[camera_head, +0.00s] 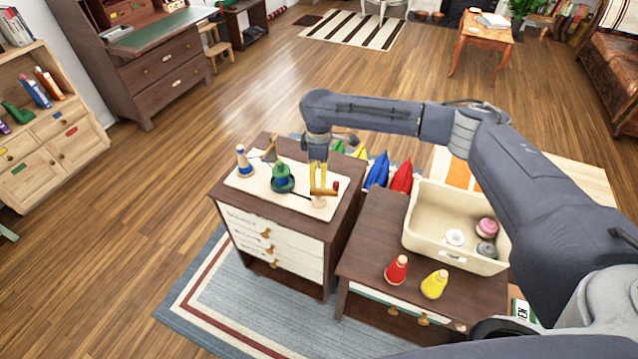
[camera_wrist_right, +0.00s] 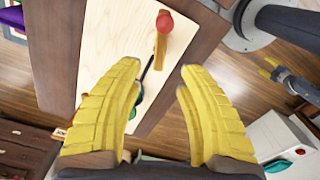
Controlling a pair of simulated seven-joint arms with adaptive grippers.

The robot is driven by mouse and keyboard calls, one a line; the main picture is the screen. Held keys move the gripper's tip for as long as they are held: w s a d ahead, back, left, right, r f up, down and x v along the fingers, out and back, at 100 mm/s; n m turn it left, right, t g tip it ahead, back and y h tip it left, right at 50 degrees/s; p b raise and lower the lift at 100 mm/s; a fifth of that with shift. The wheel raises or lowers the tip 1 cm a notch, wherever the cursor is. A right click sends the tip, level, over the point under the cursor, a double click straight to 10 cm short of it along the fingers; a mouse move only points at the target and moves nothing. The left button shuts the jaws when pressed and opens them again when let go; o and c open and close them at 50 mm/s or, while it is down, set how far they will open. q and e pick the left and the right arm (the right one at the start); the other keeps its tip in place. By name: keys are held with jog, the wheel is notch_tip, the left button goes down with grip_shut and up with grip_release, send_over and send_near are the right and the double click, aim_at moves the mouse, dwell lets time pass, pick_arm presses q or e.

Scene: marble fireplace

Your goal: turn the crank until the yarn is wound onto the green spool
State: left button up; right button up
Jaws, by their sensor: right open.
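A pale board (camera_head: 240,182) lies on the dark cabinet and carries the winding parts. The green spool (camera_head: 283,184) stands upright near its middle, with some blue on it. A cone with a blue base (camera_head: 244,168) stands at the board's left end. The wooden crank (camera_wrist_right: 161,47) with its red knob (camera_wrist_right: 165,22) is at the right end; the knob also shows in the head view (camera_head: 336,186). My right gripper (camera_head: 318,190) points down over the crank. In the wrist view its yellow fingers (camera_wrist_right: 158,70) are apart, with the crank beyond the tips. My left gripper (camera_wrist_right: 268,68) shows small at right.
A lower table beside the cabinet holds a cream bin (camera_head: 419,229) with several yarn rolls, a red cone (camera_head: 396,270) and a yellow cone (camera_head: 434,284). Blue (camera_head: 377,170) and red (camera_head: 402,177) pointed cloths stand behind. Open floor lies left.

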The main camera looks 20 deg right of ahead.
aim_at(319, 189)
jog(key=shift+r, duration=2.25)
